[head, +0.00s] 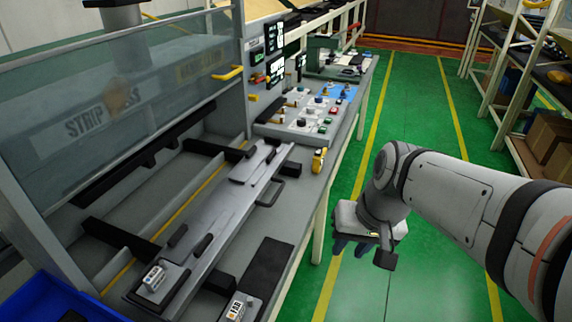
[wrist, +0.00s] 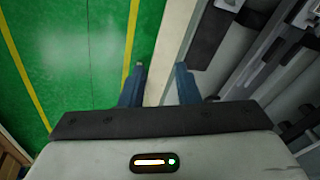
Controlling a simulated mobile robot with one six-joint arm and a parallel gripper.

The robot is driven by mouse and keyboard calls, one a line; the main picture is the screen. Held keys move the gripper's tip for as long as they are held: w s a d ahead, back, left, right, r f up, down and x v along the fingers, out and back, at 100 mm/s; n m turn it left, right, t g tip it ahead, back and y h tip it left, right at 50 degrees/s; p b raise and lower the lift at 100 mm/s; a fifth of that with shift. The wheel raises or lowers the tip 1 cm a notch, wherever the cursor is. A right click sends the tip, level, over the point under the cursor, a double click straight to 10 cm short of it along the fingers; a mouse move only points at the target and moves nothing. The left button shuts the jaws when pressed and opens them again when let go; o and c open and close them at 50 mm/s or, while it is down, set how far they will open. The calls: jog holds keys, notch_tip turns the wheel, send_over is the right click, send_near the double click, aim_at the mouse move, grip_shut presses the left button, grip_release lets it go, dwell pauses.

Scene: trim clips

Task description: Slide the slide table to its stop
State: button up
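The slide table (head: 222,212) is a long grey plate lying lengthwise on the bench in front of the press guard. A dark bar handle (head: 271,193) stands out from its right side. Part of the bench's grey and black fixtures (wrist: 285,60) shows at the right of the wrist view, but I cannot tell which part is the slide table. My gripper (head: 352,246) is over the green floor, right of the bench and apart from the handle. In the wrist view my gripper (wrist: 160,72) has its two blue fingers apart with nothing between them, above the bench's pale edge.
A clear guard panel (head: 120,100) with a yellow handle (head: 228,73) stands over the bench's left side. A control panel (head: 310,110) and a yellow device (head: 318,160) are farther along. A blue bin (head: 55,300) is at lower left. The green floor (head: 405,90) is clear.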

jog(key=w+a+f+g+y+b, duration=0.1)
jog(key=w+a+f+y+b, duration=0.4)
jog(key=w, duration=0.5)
jog(key=m+t+y+b, duration=0.4)
jog(key=y+b, duration=0.1)
jog(key=y, duration=0.2)
send_near(281, 187)
jog(key=shift+a+f, duration=0.75)
jog(key=shift+a, duration=0.35)
jog(key=shift+w+f, duration=0.1)
jog(key=shift+w, duration=0.15)
jog(key=p+x, duration=0.1)
jog(key=x, duration=0.6)
jog(key=shift+w+a+p, duration=0.15)
jog(key=shift+a+p, duration=0.15)
jog(key=shift+c, duration=0.3)
grip_shut()
